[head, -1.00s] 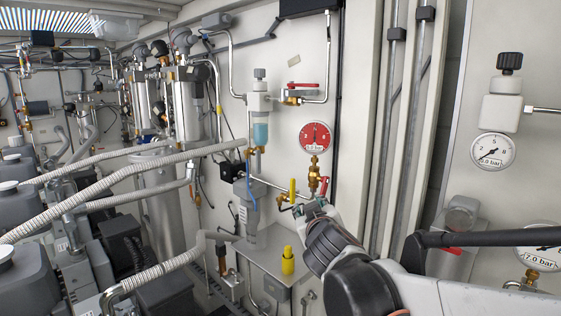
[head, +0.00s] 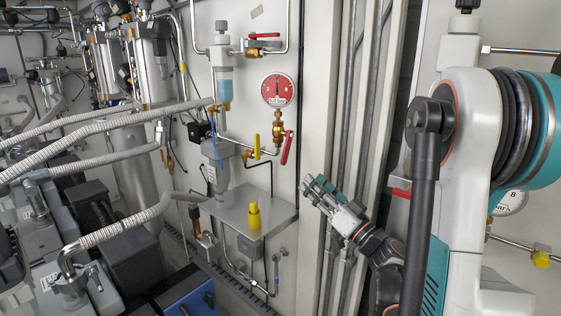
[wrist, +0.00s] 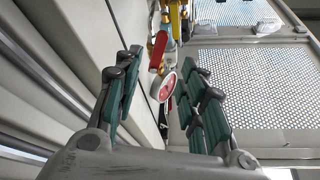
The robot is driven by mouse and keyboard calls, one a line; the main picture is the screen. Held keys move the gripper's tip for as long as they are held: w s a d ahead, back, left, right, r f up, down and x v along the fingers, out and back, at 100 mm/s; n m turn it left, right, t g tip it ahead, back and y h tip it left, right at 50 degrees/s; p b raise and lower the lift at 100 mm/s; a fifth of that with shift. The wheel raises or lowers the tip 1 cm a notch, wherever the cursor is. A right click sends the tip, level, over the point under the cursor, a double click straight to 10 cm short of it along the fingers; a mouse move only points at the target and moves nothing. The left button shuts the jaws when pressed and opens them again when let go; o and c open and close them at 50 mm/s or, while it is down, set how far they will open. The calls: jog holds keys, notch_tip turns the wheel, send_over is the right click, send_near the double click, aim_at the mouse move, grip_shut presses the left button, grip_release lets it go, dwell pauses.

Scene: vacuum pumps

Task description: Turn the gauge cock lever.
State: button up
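The gauge cock (head: 277,140) is a brass fitting under a round red-faced gauge (head: 278,90) on the wall. Its red lever (head: 287,148) hangs down, slightly tilted, on the right of the fitting. My gripper (head: 313,187) is to the right of and below the lever in the head view, clear of it. In the wrist view the red lever (wrist: 158,50) and the gauge (wrist: 167,87) show in the gap between the fingers, farther off. The two green-padded fingers are apart with nothing held between them.
A yellow lever (head: 256,146) is left of the cock, with a yellow cap (head: 254,215) on a metal shelf (head: 271,216) below. Another red-handled valve (head: 264,37) is higher up. Vertical pipes (head: 344,125) run on the wall to the right.

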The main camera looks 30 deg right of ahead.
aim_at(286, 157)
jog(key=x, duration=1.3)
jog(key=shift+w+r, duration=0.1)
jog(key=shift+w, duration=0.25)
grip_shut()
